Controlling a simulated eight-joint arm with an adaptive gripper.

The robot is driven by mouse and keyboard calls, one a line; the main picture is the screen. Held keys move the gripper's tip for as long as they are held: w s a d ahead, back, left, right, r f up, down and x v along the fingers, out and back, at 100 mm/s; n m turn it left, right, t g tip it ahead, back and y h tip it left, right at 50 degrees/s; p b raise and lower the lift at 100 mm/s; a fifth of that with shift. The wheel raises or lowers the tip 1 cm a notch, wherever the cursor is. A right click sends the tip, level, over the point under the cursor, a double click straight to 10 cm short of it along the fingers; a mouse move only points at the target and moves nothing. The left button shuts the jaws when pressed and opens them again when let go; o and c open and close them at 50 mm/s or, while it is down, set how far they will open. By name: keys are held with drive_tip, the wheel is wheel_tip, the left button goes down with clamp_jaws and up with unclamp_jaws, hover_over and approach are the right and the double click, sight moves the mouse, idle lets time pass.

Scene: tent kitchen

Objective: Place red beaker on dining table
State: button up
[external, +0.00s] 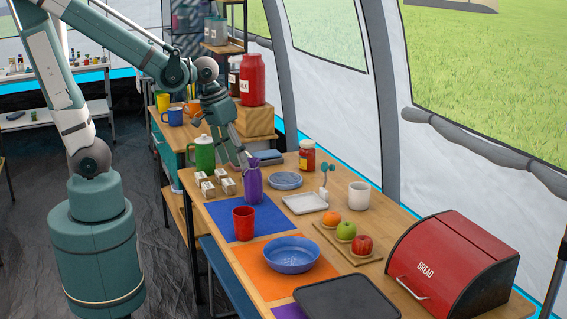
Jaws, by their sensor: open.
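The red beaker (243,223) stands upright on the blue placemat (262,212) on the wooden dining table (222,244). My gripper (243,162) is open above the far part of the table, behind the purple bottle (252,184) in the picture. It is apart from the red beaker, up and beyond it. I cannot tell whether a fingertip touches the purple bottle. Nothing shows held in my gripper.
A green pot (204,154) and small white-sided boxes (208,188) stand left of my gripper. A blue bowl (291,254) is near the beaker. A fruit board (372,258), white mug (359,195), black tray (345,302) and red bread box (449,262) fill the right.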

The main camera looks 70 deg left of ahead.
drive_tip(key=s+a+r+m+t, duration=0.2)
drive_tip(key=s+a+r+t, duration=0.2)
drive_tip(key=r, duration=0.6)
drive_tip(key=shift+s+a, duration=0.35)
drive_tip(key=shift+a, duration=0.55)
